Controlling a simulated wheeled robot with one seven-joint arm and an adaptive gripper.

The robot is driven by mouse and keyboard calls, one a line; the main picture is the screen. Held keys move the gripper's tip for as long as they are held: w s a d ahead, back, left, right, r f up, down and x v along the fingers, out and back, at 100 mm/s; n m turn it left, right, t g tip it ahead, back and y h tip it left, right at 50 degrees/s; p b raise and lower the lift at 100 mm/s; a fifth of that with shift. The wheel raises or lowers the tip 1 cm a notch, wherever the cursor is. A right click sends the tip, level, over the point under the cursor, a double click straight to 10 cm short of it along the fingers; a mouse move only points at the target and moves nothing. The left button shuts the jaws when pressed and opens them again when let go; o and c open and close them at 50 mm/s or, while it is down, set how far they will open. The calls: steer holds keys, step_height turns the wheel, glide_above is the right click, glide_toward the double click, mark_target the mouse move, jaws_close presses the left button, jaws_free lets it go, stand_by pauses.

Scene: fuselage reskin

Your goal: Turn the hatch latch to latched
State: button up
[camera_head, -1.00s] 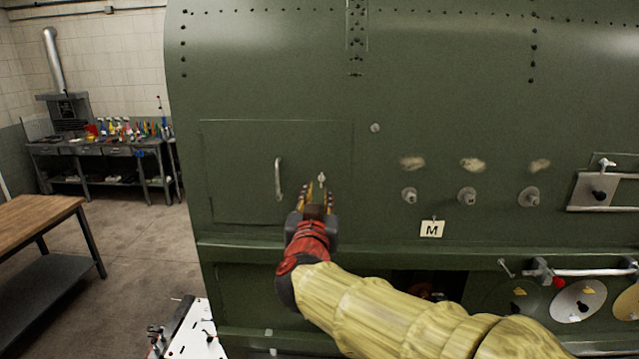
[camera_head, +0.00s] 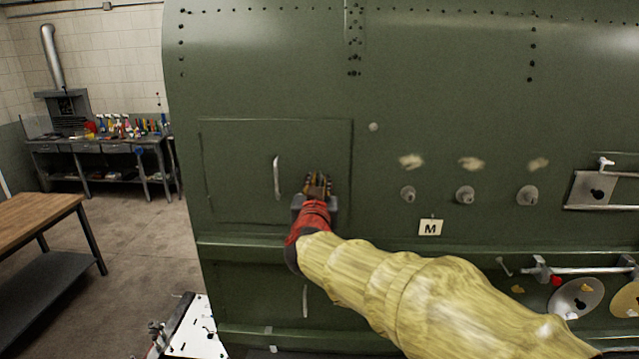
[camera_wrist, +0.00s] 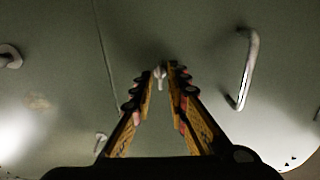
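The hatch (camera_head: 237,165) is a green, closed rectangular panel with a pale vertical handle (camera_head: 275,178); the handle also shows at the right in the wrist view (camera_wrist: 248,68). The small pale latch (camera_wrist: 160,74) shows between my fingertips in the wrist view; its exact angle is hard to read. In the head view my gripper (camera_head: 318,182) hides the latch, near the hatch's right edge. In the wrist view my gripper (camera_wrist: 160,80) has its fingers on either side of the latch, with a narrow gap between the tips. I see no clear contact.
Several round grey knobs (camera_head: 465,195) stick out of the fuselage to the right, above a card marked M (camera_head: 430,228). A ledge (camera_head: 250,248) runs below the hatch. A wooden table (camera_head: 35,218) and a workbench (camera_head: 105,147) stand at the left, with open floor between.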

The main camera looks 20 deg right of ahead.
jaws_close()
stand_by(0.5)
steer(key=m+b, duration=0.3)
steer(key=shift+f+m, duration=0.15)
steer(key=shift+m, duration=0.25)
steer(key=m+b, duration=0.3)
steer(key=m, duration=0.1)
steer(key=shift+d+m, duration=0.1)
steer(key=shift+m, duration=0.2)
steer(key=m+b, duration=0.3)
steer(key=m, duration=0.1)
steer(key=shift+f+m, duration=0.1)
steer(key=shift+m, duration=0.2)
steer(key=m+b, duration=0.3)
steer(key=m, duration=0.1)
steer(key=shift+m, duration=0.3)
steer(key=shift+o, duration=0.7)
jaws_free()
